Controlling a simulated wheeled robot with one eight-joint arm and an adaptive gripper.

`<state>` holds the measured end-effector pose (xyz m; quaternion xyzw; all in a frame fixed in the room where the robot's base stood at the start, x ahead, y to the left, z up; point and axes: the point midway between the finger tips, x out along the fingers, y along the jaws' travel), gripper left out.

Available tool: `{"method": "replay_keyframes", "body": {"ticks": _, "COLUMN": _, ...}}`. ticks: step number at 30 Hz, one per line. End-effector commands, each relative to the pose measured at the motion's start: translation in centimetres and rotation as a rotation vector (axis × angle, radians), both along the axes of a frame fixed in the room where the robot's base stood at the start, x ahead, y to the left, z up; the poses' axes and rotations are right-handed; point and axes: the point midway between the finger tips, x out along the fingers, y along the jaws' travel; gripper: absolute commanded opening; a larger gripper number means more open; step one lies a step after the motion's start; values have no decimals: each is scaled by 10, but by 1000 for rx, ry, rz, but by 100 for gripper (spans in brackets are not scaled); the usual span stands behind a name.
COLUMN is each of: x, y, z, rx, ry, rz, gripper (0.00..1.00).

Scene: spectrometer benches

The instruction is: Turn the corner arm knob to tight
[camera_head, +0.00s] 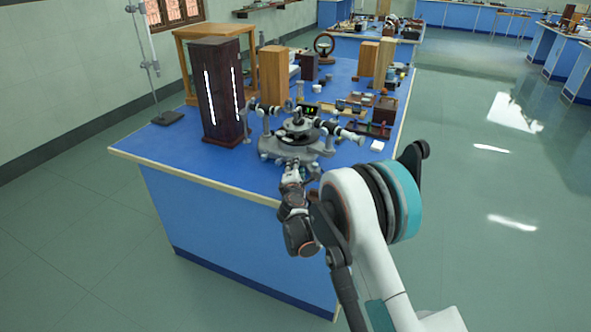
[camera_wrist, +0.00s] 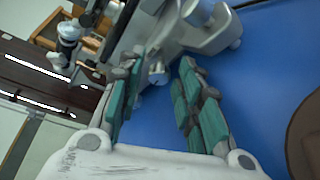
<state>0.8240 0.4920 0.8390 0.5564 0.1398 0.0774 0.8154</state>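The grey spectrometer (camera_head: 298,137) stands near the front corner of the blue bench. My gripper (camera_head: 296,170) is at its front edge, low by the base. In the wrist view my gripper (camera_wrist: 162,68) is open, with its green-padded fingers spread apart. A small metal knob (camera_wrist: 157,75) on the spectrometer's underside shows between the fingertips. I see a gap on the right of the knob; whether the left finger touches it I cannot tell. In the head view my gripper hides the knob.
A tall dark lamp box (camera_head: 216,92) with bright slits stands left of the spectrometer, and a wooden block (camera_head: 273,76) stands behind it. Trays and small boxes (camera_head: 372,112) crowd the right side. The blue bench top (camera_head: 190,155) is clear at front left.

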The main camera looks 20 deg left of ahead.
Motion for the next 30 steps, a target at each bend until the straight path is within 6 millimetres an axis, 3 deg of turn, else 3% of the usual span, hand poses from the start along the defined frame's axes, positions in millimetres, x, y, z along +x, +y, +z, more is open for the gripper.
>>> {"method": "replay_keyframes", "body": {"ticks": 13, "x": -6, "y": -2, "z": 1, "rx": 0, "ry": 0, "rz": 0, "gripper": 39}}
{"method": "replay_keyframes", "body": {"ticks": 24, "x": -56, "y": -16, "z": 8, "rx": 0, "ry": 0, "rz": 1, "gripper": 39}}
{"method": "replay_keyframes", "body": {"ticks": 30, "x": -72, "y": -22, "z": 11, "rx": 0, "ry": 0, "rz": 0, "gripper": 39}}
